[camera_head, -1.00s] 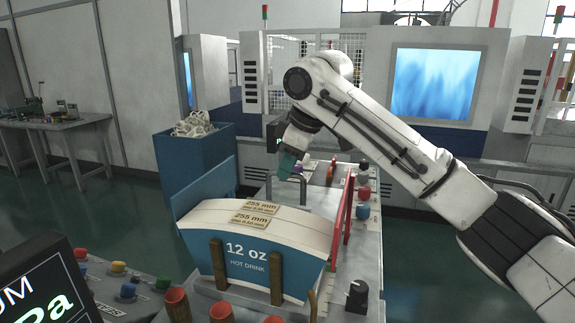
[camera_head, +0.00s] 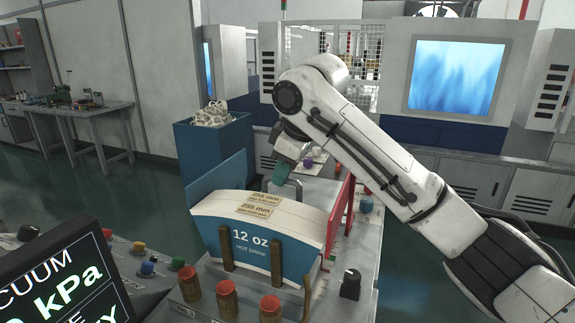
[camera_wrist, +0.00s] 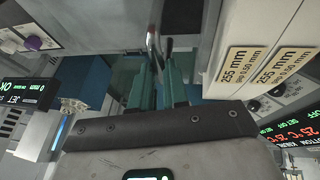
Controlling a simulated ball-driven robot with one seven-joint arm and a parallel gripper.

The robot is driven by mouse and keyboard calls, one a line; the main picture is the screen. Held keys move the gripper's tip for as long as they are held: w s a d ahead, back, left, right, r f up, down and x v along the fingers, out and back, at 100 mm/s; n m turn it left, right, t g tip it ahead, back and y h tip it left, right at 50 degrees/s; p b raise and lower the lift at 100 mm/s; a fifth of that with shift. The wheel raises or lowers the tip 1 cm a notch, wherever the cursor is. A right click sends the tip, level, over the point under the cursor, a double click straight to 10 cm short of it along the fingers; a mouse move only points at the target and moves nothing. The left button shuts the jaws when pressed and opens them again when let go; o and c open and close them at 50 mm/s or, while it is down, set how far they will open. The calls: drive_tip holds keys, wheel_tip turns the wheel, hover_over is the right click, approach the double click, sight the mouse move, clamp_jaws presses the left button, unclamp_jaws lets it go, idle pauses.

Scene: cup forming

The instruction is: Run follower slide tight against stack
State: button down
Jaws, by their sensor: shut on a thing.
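The stack of cup blanks (camera_head: 262,246), printed "12 oz hot drink", stands in the magazine behind upright brown posts. Two "255 mm" labels (camera_head: 260,205) lie along its top; they also show at the right of the wrist view (camera_wrist: 245,64). My gripper (camera_head: 281,173), with teal fingers, is just behind the stack. In the wrist view my gripper (camera_wrist: 160,88) is shut on a bent metal handle (camera_wrist: 153,42), which I take to be the follower slide's. The handle (camera_head: 296,186) also shows in the head view. The contact between slide and stack is hidden.
A blue side panel (camera_head: 222,180) flanks the stack on the left and a red one (camera_head: 340,217) on the right. Red-topped knobs (camera_head: 228,298) and a black knob (camera_head: 350,284) stand in front. A blue bin (camera_head: 212,146) is behind left. A vacuum display (camera_head: 65,280) fills the near left.

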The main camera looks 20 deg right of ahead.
drive_tip(key=c, duration=1.1)
unclamp_jaws()
drive_tip(key=v, duration=1)
drive_tip(key=shift+s+d+r, duration=0.1)
drive_tip(key=shift+s+r, duration=0.1)
drive_tip(key=shift+r, duration=0.1)
